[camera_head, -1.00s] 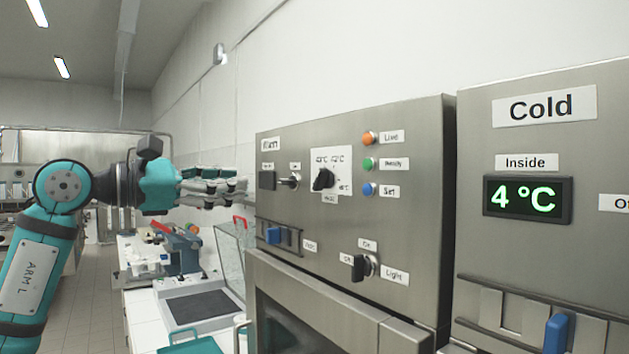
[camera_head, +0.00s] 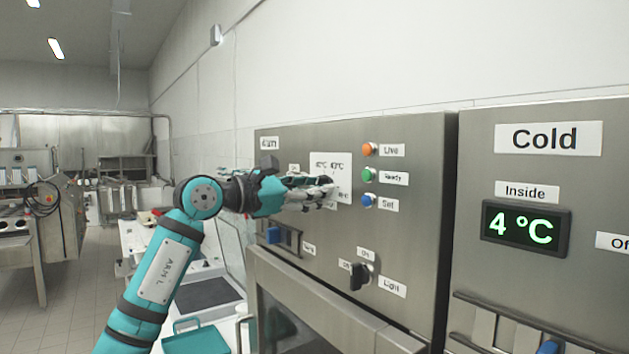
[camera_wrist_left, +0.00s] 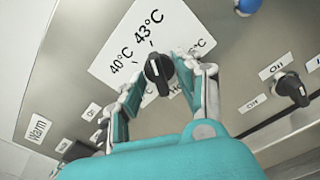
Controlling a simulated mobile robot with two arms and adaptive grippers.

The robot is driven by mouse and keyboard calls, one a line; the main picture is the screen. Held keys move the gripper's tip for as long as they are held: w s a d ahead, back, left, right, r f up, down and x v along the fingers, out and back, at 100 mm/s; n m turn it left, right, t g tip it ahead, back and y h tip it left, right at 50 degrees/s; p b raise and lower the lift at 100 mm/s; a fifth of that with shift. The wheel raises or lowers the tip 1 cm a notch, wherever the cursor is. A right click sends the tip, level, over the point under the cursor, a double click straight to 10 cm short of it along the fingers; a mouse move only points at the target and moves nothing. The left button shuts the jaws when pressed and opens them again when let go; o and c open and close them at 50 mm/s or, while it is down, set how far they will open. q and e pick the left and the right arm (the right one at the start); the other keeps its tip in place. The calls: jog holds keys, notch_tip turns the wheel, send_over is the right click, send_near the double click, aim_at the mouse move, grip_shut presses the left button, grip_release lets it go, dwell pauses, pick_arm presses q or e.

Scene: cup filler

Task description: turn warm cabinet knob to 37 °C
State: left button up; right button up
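The warm cabinet (camera_head: 420,150) carries a white temperature plate with a black knob (camera_wrist_left: 157,70). In the left wrist view the labels 40 °C and 43 °C show above the knob; other labels on the plate are partly covered by the fingers. The knob's narrow grip runs roughly up and down in that view; its exact setting I cannot tell. My left gripper (camera_head: 328,190) is at the plate and hides the knob in the head view. It also shows in the left wrist view (camera_wrist_left: 160,68), fingers spread on both sides of the knob. My right gripper is not in view.
Beside the plate are orange, green and blue lamps (camera_head: 369,175). A teal tray (camera_head: 197,342) lies on the left counter.

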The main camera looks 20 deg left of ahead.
pick_arm(q)
jog(key=shift+w, duration=0.15)
jog(key=shift+c, duration=0.2)
grip_shut()
jog(key=shift+n, duration=0.3)
jog(key=shift+d+r+n, duration=0.1)
jog(key=shift+n, duration=5.7)
jog(key=shift+d+r+n, duration=0.1)
jog(key=shift+n, duration=5.7)
